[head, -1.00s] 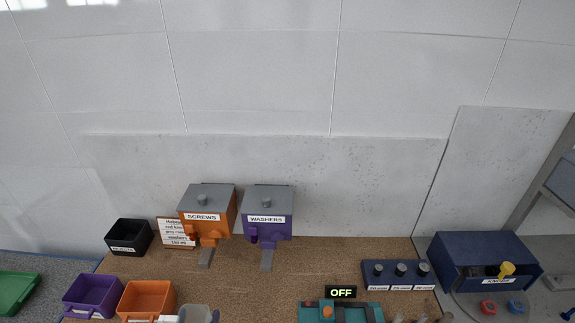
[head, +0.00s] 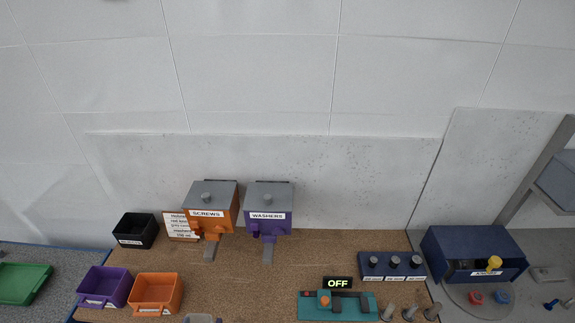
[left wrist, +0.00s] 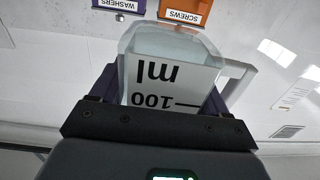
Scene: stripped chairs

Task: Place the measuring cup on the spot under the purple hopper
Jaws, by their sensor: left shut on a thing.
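The clear measuring cup (left wrist: 165,75) fills the middle of the left wrist view, with "100" and "ml" printed on it upside down in the picture. My left gripper (left wrist: 162,98) is shut on it, with a dark purple finger on each side. In the head view, only the cup's top (head: 202,319) shows at the bottom edge. The purple hopper (head: 268,222), labelled WASHERS, stands at the back of the bench, farther back and right of the cup. My right gripper is not in view.
The orange SCREWS hopper (head: 212,207) stands left of the purple one. A purple bin (head: 103,287), orange bin (head: 156,294) and black bin (head: 135,231) are at left. A teal device (head: 312,311) and small knobbed block (head: 394,267) are at right. Brown bench before the hoppers is clear.

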